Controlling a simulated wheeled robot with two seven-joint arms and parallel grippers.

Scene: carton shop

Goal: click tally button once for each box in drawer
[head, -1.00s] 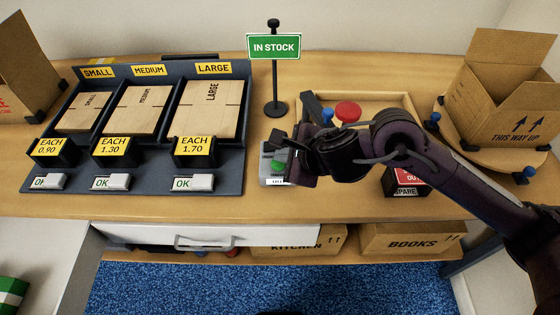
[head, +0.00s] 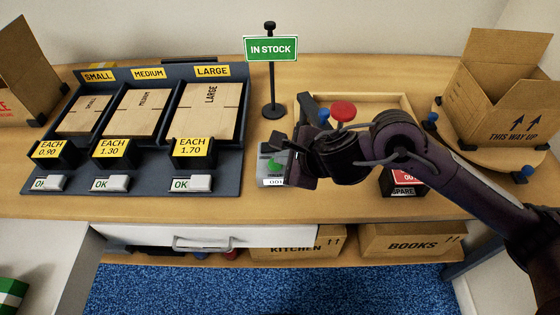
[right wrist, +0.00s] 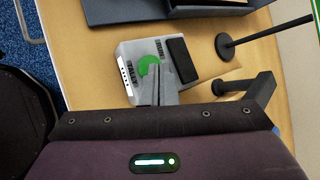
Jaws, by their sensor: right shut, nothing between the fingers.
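The grey tally counter (head: 268,161) stands on the counter top, left of my right gripper. Its green button (head: 275,168) is partly hidden by the fingers in the head view. Its small white display seems to read 001. The counter (right wrist: 187,50) and green button (right wrist: 149,64) also show in the right wrist view. My right gripper (right wrist: 157,77) is shut and empty, its tips at the edge of the button; contact cannot be told. It also shows in the head view (head: 283,157). The white drawer (head: 130,235) below the top shows only its front and handle; its inside is hidden. My left gripper is out of view.
The dark rack (head: 215,178) with small, medium and large flat cartons stands left. The IN STOCK sign (head: 271,49) stands behind the counter. A wooden tray (head: 380,100) and red knob (head: 343,110) lie behind my arm. An open carton (head: 505,100) stands right. Labelled boxes sit below.

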